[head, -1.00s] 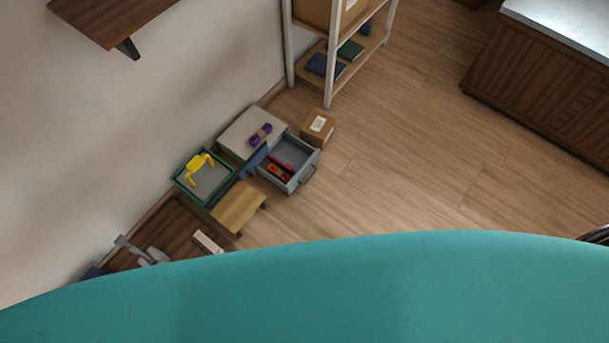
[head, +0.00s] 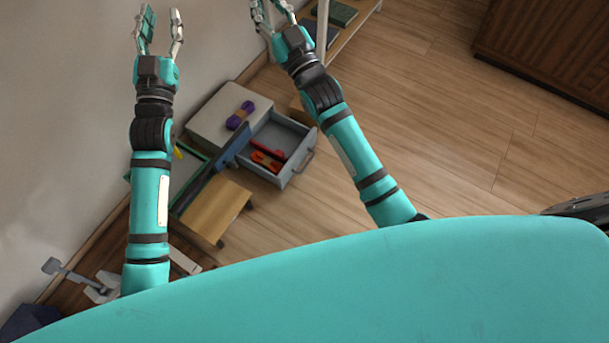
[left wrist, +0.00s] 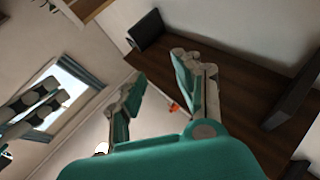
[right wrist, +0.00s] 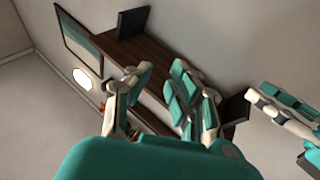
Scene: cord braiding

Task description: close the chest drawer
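The chest (head: 212,108) is a low, light grey box by the wall in the head view, with a bundle of purple cord (head: 240,115) on top. Its grey drawer (head: 297,168) stands pulled out toward the lower right, with its handle (head: 307,160) on the front. Red and orange items (head: 266,158) lie inside it. My left gripper (head: 160,22) is raised, open and empty, beyond the chest to the upper left. My right gripper (head: 271,10) is open near the top edge, partly cut off. Neither touches the drawer. Both wrist views show spread, empty fingers (left wrist: 160,75), (right wrist: 160,72).
A wooden stool (head: 214,205) stands below the chest. A green-rimmed tray (head: 190,160) is partly hidden behind my left arm. A shelf unit (head: 345,35) stands beyond the right gripper. Open wooden floor (head: 430,130) lies right of the drawer.

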